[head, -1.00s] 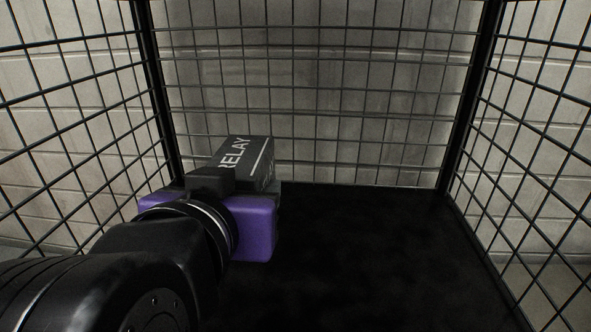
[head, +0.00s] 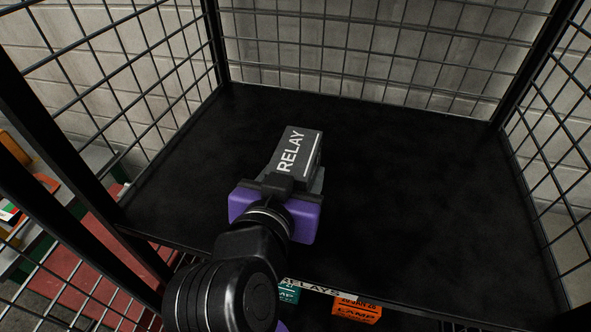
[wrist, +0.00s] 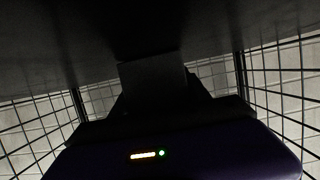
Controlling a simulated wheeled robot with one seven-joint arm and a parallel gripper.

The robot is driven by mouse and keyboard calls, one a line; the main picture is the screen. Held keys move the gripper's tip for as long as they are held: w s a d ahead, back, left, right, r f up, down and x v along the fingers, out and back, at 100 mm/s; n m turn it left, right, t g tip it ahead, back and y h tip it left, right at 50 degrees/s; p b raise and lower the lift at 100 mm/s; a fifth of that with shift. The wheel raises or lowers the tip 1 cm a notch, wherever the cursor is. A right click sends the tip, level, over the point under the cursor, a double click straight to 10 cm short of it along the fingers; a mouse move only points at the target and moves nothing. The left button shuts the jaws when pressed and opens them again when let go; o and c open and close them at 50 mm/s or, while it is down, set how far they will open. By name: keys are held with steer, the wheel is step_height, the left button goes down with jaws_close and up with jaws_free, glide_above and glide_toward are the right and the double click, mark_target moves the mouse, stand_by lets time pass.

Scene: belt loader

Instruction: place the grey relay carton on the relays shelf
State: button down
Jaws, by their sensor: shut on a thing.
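The grey relay carton (head: 302,146) is a dark grey box with white RELAY lettering on top. My gripper (head: 291,182), purple with black fingers, is shut on its near end. In the head view the carton is over the left-middle part of the black relays shelf (head: 410,190). I cannot tell whether it touches the shelf or hangs just above it. The shelf's front label (head: 322,289) reads partly "ELAYS"; my arm covers its start. In the dark wrist view the carton (wrist: 152,82) shows as a dim block beyond my gripper's body.
Black wire mesh walls (head: 390,50) enclose the shelf at the back and both sides. The shelf is bare to the right of the carton and behind it. Below the front edge are an orange lamp carton (head: 357,310) and a teal carton (head: 289,292).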

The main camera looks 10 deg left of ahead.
steer(key=shift+f, duration=0.1)
steer(key=c, duration=0.5)
jaws_free()
steer(key=shift+r, duration=0.2)
steer(key=b+v, duration=0.2)
steer(key=v, duration=1)
steer(key=shift+f, duration=0.1)
